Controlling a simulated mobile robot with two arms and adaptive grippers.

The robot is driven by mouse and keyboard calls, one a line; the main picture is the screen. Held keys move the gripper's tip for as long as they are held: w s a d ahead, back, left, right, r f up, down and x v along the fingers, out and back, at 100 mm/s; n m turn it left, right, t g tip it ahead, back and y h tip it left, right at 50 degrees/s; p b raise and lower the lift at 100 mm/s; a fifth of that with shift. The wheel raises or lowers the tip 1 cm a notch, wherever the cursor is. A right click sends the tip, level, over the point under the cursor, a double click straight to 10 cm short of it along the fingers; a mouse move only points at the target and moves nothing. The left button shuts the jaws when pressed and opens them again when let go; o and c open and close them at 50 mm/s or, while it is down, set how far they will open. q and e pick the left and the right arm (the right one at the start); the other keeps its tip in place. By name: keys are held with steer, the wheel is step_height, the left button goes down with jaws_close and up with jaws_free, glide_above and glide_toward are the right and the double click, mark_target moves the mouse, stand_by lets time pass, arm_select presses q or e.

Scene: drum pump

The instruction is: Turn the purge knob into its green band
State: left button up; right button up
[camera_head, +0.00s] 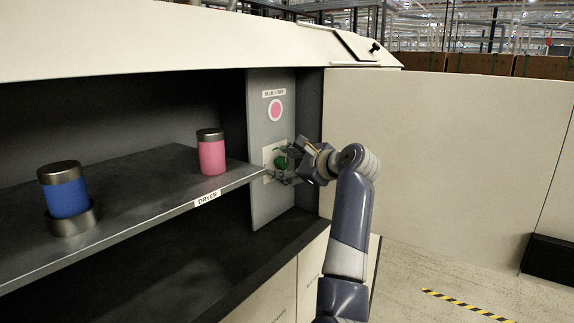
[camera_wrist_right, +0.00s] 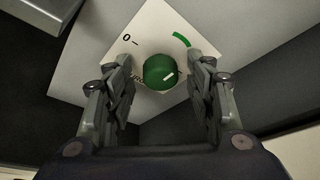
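The purge knob (camera_wrist_right: 158,68) is round and dark green, on a white dial plate (camera_wrist_right: 150,28). A short white mark on the knob slants up to the right. The green band (camera_wrist_right: 181,40) is a short arc at the plate's upper right, and its lower end is close to my right finger. A "0" tick is at the upper left. My right gripper (camera_wrist_right: 160,74) is open, with one finger on each side of the knob and visible gaps. In the head view the knob (camera_head: 281,162) is partly covered by my right gripper (camera_head: 284,165). My left gripper is out of view.
A grey panel (camera_head: 262,205) carries the dial plate and a pink disc (camera_head: 275,110) above it. A shelf (camera_head: 130,212) to the left, labelled DRYER, holds a pink canister (camera_head: 211,155) and a blue canister (camera_head: 66,196). A pale wall (camera_head: 450,160) stands right of my arm.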

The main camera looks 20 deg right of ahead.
steer(key=shift+s+r, duration=0.1)
steer(key=shift+s, duration=0.05)
steer(key=v, duration=1.1)
steer(key=shift+s+d, duration=0.2)
steer(key=shift+s, duration=0.1)
